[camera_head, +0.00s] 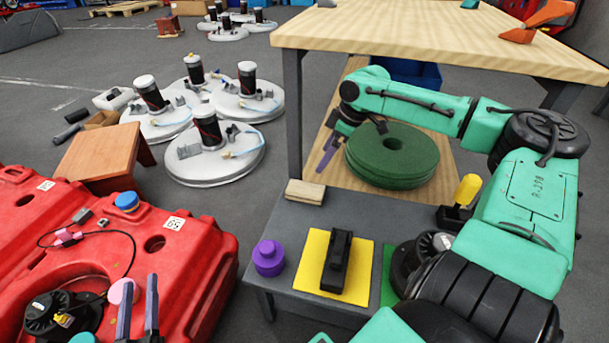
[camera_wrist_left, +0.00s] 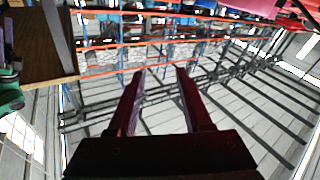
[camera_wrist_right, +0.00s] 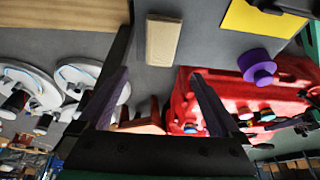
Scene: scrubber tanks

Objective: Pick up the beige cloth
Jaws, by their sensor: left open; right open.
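A small beige folded piece (camera_head: 305,192), shaped like a flat block, lies at the far left corner of the grey table (camera_head: 375,212). I take it for the beige cloth; it also shows in the right wrist view (camera_wrist_right: 163,40). My right gripper (camera_head: 322,163) is open and empty, above and just behind the beige piece; its fingers (camera_wrist_right: 158,76) are apart and not touching it. My left gripper (camera_head: 138,282) is open and empty at the lower left, in front of the red tank, with its fingers pointing up; they also show in the left wrist view (camera_wrist_left: 161,73).
The grey table also bears a yellow cloth (camera_head: 358,280) with a black part (camera_head: 337,262), a purple knob (camera_head: 268,258) and a yellow-handled tool (camera_head: 467,189). The red tank (camera_head: 205,255) stands left.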

